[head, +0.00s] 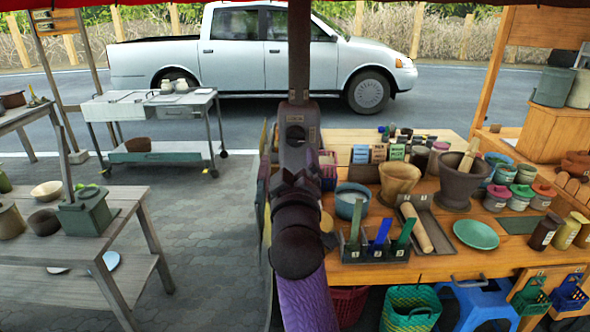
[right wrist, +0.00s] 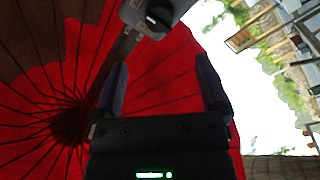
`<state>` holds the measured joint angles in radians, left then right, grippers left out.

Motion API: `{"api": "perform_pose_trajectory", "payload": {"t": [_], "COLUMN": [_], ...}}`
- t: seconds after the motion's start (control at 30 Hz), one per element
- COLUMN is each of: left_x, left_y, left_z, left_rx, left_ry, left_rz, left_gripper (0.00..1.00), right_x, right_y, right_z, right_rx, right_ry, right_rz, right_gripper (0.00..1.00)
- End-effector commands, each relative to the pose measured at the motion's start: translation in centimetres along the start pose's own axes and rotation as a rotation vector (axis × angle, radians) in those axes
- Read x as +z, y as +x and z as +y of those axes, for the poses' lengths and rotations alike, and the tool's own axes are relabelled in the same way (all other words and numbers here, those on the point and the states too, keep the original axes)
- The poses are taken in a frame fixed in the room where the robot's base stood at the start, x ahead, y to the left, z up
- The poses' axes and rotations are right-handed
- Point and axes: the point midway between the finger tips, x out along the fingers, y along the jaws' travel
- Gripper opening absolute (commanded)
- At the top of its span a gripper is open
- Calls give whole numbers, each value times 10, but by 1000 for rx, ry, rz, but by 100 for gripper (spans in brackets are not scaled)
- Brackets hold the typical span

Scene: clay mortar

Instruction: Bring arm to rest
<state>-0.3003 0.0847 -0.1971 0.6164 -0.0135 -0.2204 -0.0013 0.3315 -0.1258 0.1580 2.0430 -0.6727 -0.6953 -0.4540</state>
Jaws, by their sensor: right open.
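My right arm rises from the bottom middle of the head view, and its gripper (head: 292,178) is raised in front of an upright post (head: 299,50). In the right wrist view the gripper (right wrist: 164,92) is open, with its two dark fingers wide apart and nothing between them. It points up towards a red canopy (right wrist: 160,75). A grey box (right wrist: 150,14) with a black knob is on the post beyond the fingers; whether they touch it I cannot tell, but a gap seems to show. My left gripper is not in view.
A wooden table (head: 450,262) at right holds a dark clay mortar (head: 457,187) with a pestle (head: 468,155), a wooden mortar (head: 398,182), a rolling pin (head: 416,228), a green plate (head: 476,234) and several jars. A grey bench (head: 128,200) stands left. Paving between is clear.

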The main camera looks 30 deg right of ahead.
Motion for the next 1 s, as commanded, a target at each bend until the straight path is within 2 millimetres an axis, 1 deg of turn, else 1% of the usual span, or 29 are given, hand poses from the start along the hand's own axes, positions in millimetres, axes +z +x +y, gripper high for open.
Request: {"api": "perform_pose_trajectory", "payload": {"t": [0.37, 0.4, 0.43, 0.47, 0.53, 0.57, 0.6, 0.67, 0.7, 0.77, 0.8, 0.87, 0.9, 0.97, 1.0], "left_x": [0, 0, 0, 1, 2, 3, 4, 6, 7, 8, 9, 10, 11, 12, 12], "left_y": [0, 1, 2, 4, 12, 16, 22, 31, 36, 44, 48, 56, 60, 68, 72], "left_z": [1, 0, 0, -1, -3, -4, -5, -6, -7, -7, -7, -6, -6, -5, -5], "left_rx": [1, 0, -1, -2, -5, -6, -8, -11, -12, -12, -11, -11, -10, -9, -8], "left_ry": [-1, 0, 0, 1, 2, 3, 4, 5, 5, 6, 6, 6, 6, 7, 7], "left_rz": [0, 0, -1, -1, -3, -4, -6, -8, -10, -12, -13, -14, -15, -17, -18], "left_gripper": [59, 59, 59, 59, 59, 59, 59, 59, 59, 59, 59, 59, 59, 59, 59], "right_x": [0, 1, 4, 9, 30, 44, 66, 103, 129, 170, 198, 242, 271, 316, 345], "right_y": [0, 0, 0, 0, -1, -4, -11, -28, -42, -69, -90, -125, -152, -194, -224], "right_z": [0, -3, -9, -19, -63, -88, -124, -177, -209, -252, -278, -310, -328, -348, -358], "right_rx": [0, -6, -18, -41, -139, -196, -280, -408, -488, -602, -673, -771, -833, -915, -964], "right_ry": [0, -1, -3, -7, -16, -20, -24, -23, -20, -13, -7, 1, 7, 14, 20], "right_rz": [0, 0, -2, -4, -19, -30, -52, -94, -129, -190, -237, -317, -374, -469, -537], "right_gripper": [94, 94, 94, 94, 94, 94, 94, 94, 94, 94, 94, 94, 94, 94, 94]}}
